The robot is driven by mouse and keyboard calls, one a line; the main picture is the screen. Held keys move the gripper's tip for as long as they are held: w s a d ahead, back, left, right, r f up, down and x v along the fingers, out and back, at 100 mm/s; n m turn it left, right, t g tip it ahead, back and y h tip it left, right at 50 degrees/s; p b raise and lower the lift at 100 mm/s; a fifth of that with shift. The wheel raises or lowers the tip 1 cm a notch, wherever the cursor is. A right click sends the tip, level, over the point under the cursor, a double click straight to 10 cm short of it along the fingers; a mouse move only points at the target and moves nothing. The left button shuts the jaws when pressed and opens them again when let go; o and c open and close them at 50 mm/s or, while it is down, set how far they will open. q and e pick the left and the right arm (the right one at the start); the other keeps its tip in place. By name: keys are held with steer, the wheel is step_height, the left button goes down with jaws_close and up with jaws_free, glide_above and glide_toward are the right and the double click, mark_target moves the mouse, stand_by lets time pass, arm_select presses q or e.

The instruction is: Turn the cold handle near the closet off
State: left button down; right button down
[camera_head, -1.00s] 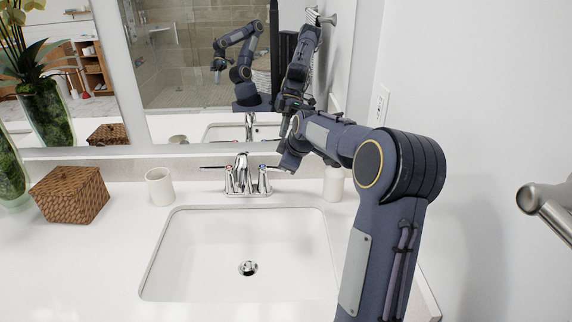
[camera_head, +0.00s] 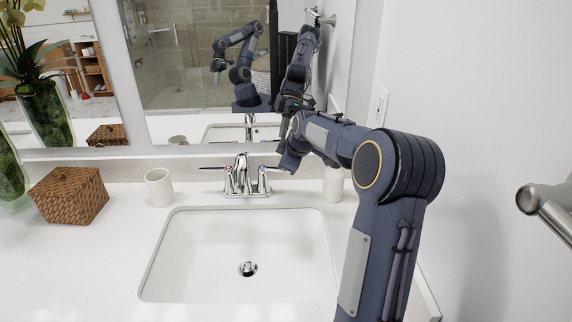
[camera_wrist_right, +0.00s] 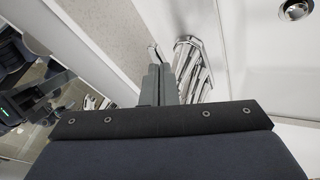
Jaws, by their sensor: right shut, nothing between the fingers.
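The chrome faucet (camera_head: 241,172) stands behind the sink, with a red-marked handle (camera_head: 228,178) on its left and the blue-marked cold handle (camera_head: 264,178) on its right. The cold handle's lever points right, toward my right wrist. In the right wrist view my right gripper (camera_wrist_right: 160,76) is shut and empty, close beside the chrome faucet parts (camera_wrist_right: 193,62). I cannot tell whether the fingers touch the handle. My left gripper is not in view.
The white sink basin (camera_head: 246,245) is empty. A white cup (camera_head: 159,188) and a woven box (camera_head: 70,195) stand to the left. A white container (camera_head: 334,184) stands right of the faucet, near my arm. The mirror rises behind, and a wall borders the right.

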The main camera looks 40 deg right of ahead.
steer(key=s+a+r+m+g+h, duration=0.1)
steer(key=s+a+r+m+g, duration=0.15)
steer(key=r+m, duration=0.4)
steer(key=s+a+r+m+g, duration=0.2)
steer(key=a+r+m, duration=0.15)
steer(key=m, duration=0.65)
steer(key=w+d+f, duration=0.2)
steer(key=f, duration=0.3)
steer(key=w+d+f, duration=0.2)
steer(key=f, duration=0.3)
steer(key=shift+w+d+f+b, duration=0.25)
steer(key=shift+w+f+b, duration=0.05)
steer(key=shift+w+f, duration=0.05)
steer(key=shift+n, duration=0.25)
